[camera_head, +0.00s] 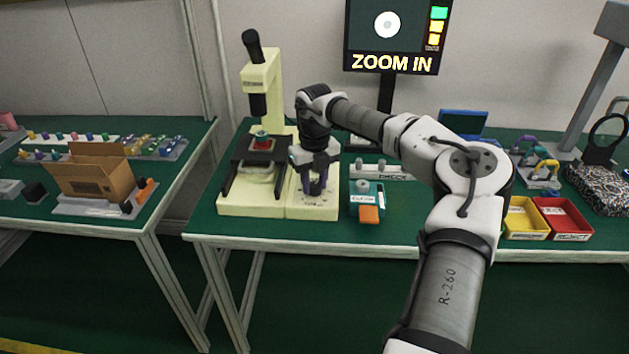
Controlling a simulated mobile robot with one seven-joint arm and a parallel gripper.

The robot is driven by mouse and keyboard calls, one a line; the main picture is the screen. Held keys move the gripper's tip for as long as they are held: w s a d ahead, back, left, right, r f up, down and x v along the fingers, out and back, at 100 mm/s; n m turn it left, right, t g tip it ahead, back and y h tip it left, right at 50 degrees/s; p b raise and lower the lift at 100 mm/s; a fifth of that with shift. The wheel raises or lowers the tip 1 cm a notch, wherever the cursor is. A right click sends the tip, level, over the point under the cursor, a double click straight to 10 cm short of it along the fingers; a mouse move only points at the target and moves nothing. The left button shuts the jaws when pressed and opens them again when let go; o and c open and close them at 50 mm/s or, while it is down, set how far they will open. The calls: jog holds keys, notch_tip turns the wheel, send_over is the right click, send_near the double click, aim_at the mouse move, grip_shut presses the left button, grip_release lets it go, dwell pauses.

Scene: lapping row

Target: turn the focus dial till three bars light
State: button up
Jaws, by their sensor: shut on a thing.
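A cream microscope (262,85) with a black eyepiece stands on the green table. A small red and teal piece (262,141) sits on its dark stage. A cream control panel (312,208) joins the base on the right. My gripper (316,190) points down over this panel, its fingers closed around the focus dial, which they mostly hide. The screen (390,62) behind shows a pale disc with a dark centre dot and the words "ZOOM IN". At its right edge three blocks are lit, one green above two yellow; small text under them is unreadable.
A yellow bin (525,217) and a red bin (563,218) sit farther right. A cardboard box (95,180) is on the left table.

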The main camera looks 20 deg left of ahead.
aim_at(314, 184)
dwell(0.3)
jog(key=o, duration=1)
jog(key=shift+r, duration=0.1)
notch_tip(314, 184, up, 14)
jog(key=shift+f+b, duration=0.15)
jog(key=shift+b, duration=0.25)
jog(key=shift+a, duration=0.1)
